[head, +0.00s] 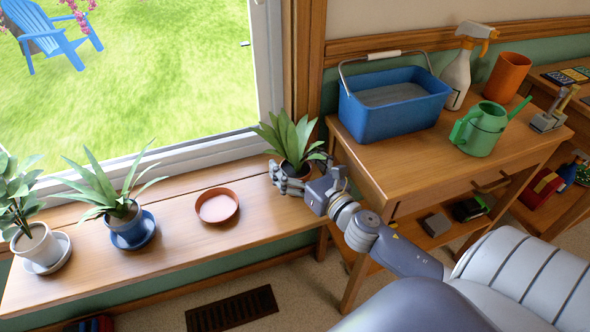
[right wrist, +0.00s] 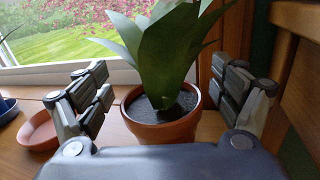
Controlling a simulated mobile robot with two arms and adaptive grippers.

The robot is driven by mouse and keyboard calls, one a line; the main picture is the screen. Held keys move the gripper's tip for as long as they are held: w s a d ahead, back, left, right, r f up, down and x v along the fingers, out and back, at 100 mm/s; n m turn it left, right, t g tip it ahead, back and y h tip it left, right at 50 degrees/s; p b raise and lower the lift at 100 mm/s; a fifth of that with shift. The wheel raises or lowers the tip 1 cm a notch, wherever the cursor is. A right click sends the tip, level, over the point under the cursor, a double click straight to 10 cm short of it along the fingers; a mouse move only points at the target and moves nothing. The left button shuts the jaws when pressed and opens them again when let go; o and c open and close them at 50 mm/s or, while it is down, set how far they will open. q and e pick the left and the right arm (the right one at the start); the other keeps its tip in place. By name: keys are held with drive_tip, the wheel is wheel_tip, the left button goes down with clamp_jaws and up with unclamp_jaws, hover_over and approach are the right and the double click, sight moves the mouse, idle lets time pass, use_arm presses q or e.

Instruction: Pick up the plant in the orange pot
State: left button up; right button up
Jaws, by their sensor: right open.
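A leafy green plant (head: 289,138) in an orange-brown pot (head: 294,169) stands upright at the right end of the wooden window shelf. My right gripper (head: 290,180) is at the near side of this pot, partly hiding it. In the right wrist view, the pot (right wrist: 165,130) sits ahead and between the two open fingers, with the plant (right wrist: 165,45) rising above them. Both fingers of the right gripper (right wrist: 165,95) are apart from the pot, with a gap on each side. My left gripper is not in view.
An empty orange saucer (head: 217,206) lies left of the pot. Further left stand a plant in a blue pot (head: 126,220) and one in a white pot (head: 37,246). At right, a wooden table (head: 395,167) holds a blue bucket (head: 395,112), spray bottle and green watering can (head: 480,130).

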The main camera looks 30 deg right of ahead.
drive_tip(key=shift+w, duration=0.1)
drive_tip(key=c, duration=1.3)
drive_tip(key=shift+c, duration=0.2)
drive_tip(key=shift+r, duration=0.15)
